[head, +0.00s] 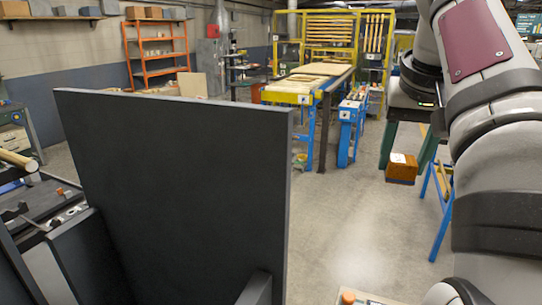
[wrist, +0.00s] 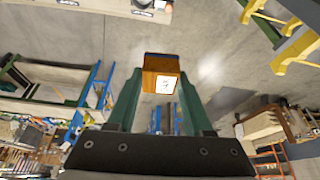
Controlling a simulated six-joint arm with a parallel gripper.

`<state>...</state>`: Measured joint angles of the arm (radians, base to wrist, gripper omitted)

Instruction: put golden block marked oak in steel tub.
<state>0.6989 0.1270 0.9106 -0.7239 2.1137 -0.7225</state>
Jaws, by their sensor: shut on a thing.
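An orange-brown wooden block (head: 401,174) with a white label hangs in the air at the right of the head view. My gripper (head: 406,160) has green fingers and is shut on it, one finger on each side. In the wrist view the block (wrist: 158,65) sits between the fingertips of my gripper (wrist: 160,82), with its label facing the camera. The mark on the label is too small to read. I cannot make out a steel tub in either view; the large dark panel hides much of the near area.
A tall dark panel (head: 180,180) stands upright in the near left and middle. A dark bench (head: 45,205) with small parts is at far left. Blue trestles (head: 352,122) and a yellow-framed line (head: 290,92) stand behind. Open concrete floor (head: 345,225) lies below the block.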

